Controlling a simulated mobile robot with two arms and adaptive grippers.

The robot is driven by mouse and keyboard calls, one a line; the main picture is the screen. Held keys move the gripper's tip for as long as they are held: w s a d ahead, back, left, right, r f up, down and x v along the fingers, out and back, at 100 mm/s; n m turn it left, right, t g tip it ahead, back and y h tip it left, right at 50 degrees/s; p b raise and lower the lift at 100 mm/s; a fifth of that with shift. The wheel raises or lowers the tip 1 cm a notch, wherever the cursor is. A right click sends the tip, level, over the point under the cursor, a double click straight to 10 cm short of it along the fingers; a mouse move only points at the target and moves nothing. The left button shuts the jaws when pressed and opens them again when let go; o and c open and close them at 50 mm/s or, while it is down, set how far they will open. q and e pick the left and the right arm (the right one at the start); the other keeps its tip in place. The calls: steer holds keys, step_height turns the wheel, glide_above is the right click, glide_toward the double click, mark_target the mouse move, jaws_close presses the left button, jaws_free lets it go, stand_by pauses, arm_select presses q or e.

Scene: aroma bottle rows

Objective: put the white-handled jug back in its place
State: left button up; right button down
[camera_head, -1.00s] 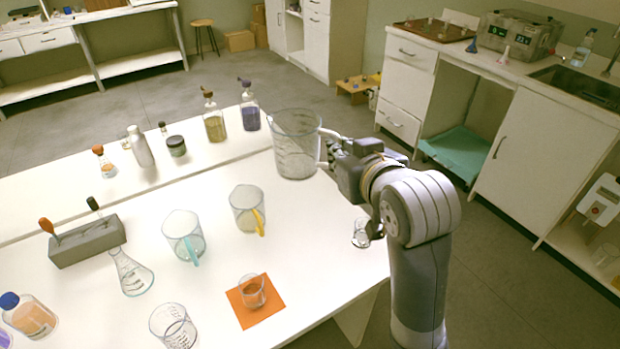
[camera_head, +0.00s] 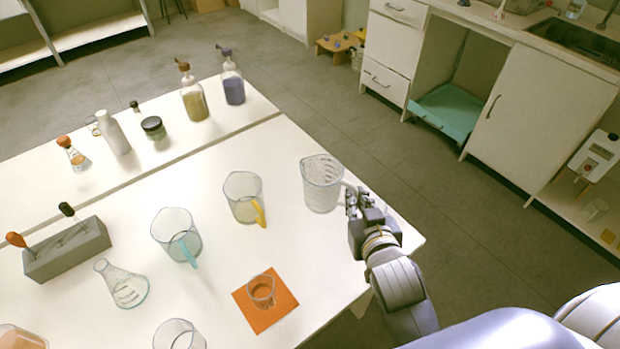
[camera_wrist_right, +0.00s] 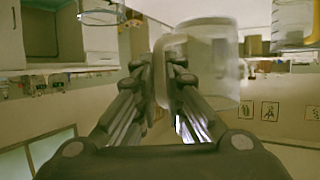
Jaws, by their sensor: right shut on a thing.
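The clear jug with a white handle (camera_head: 321,186) is upright at the right end of a row of jugs, over the table's right part. I cannot tell whether its base touches the table. My right gripper (camera_head: 351,203) is shut on its handle from the right. In the right wrist view the jug (camera_wrist_right: 214,62) stands out beyond the fingers (camera_wrist_right: 160,85), with its handle between them. A jug with a yellow handle (camera_head: 243,197) and one with a teal handle (camera_head: 176,235) stand to its left. My left gripper is out of view.
An orange mat (camera_head: 284,308) with a small beaker (camera_head: 262,291) lies nearer the front. A flask (camera_head: 122,285) and a grey block (camera_head: 68,250) are at the left. Bottles, such as a purple one (camera_head: 233,88), line the back. Table around the jug is mostly bare.

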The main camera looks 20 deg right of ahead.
steer(key=shift+a+f+p+x, duration=0.2)
steer(key=shift+p+x, duration=0.15)
steer(key=shift+x, duration=2.3)
steer(key=shift+a+f+p+x, duration=0.15)
steer(key=shift+p+x, duration=0.2)
steer(key=shift+x, duration=2.3)
steer(key=shift+a+f+p+x, duration=0.2)
steer(key=shift+p+x, duration=0.15)
steer(key=shift+x, duration=2.25)
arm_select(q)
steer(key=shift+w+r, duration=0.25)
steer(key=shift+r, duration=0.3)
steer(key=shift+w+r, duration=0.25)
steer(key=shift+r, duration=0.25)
arm_select(e)
steer(key=shift+s, duration=0.1)
steer(key=shift+f, duration=0.1)
steer(key=c, duration=1.7)
jaws_free()
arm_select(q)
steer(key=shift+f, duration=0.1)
